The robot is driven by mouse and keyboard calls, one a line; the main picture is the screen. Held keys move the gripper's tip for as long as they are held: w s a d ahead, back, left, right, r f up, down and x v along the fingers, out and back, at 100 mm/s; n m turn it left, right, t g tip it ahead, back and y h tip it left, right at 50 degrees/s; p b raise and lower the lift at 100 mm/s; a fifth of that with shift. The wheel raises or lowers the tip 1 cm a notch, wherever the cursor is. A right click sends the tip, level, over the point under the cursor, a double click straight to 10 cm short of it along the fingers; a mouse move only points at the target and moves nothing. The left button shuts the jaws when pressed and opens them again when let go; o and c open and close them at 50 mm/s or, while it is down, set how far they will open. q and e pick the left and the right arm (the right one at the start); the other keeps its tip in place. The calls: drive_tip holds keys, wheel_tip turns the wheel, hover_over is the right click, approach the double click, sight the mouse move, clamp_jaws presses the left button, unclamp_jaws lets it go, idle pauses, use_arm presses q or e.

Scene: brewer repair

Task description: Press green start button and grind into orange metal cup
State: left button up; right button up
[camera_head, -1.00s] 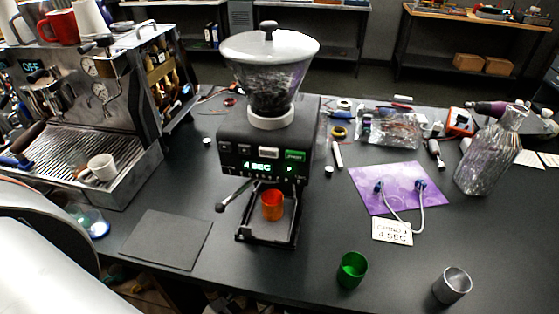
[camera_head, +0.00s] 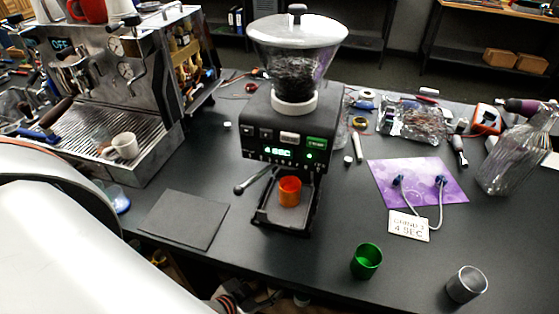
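The coffee grinder (camera_head: 262,128) stands in the middle of the table with a clear hopper (camera_head: 295,62) of dark beans on top. Its display (camera_head: 279,150) reads "4 SEC", with a small green light to the right. The green start button (camera_head: 316,143) is at the upper right of its front panel. The orange metal cup (camera_head: 290,191) stands upright on the grinder's tray, below the panel. A green cup (camera_head: 366,261) and a grey metal cup (camera_head: 466,285) stand at the front right. Neither gripper shows; a white arm part of mine fills the lower left.
An espresso machine (camera_head: 150,92) with a white cup (camera_head: 124,146) stands at the left. A dark mat (camera_head: 183,219) lies left of the grinder.

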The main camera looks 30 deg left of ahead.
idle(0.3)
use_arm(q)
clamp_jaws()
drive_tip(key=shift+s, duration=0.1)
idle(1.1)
